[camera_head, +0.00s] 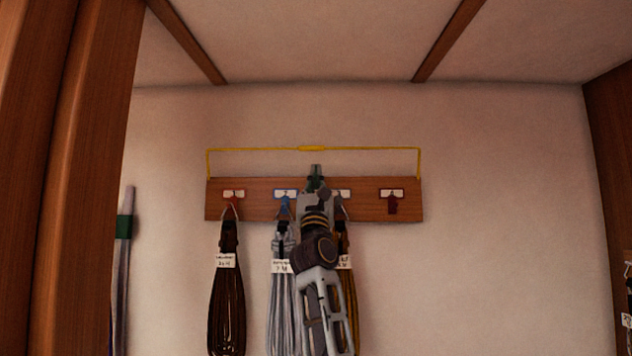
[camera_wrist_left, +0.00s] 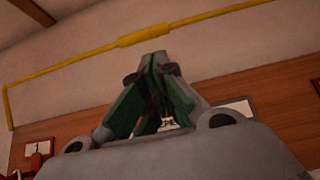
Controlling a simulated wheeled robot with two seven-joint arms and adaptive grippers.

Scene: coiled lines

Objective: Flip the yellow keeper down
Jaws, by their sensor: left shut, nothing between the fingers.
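The yellow keeper (camera_head: 311,149) is a thin bar frame standing up above the wooden hook board (camera_head: 366,207), with a thicker grip at its middle. In the left wrist view the keeper (camera_wrist_left: 145,36) crosses the top, just beyond the fingertips. My left gripper (camera_head: 316,170) is shut and empty, its green-padded fingers pointing up in front of the board, a little below the keeper's grip. In the left wrist view the fingertips (camera_wrist_left: 155,63) come together below the grip; I cannot tell whether they touch it. My right gripper is not in view.
A brown coil (camera_head: 226,300), a grey coil (camera_head: 280,300) and a yellowish coil (camera_head: 348,290) hang from the board. The dark red hook (camera_head: 392,205) at right is empty. A wooden post (camera_head: 85,180) stands at left. The wall right of the board is clear.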

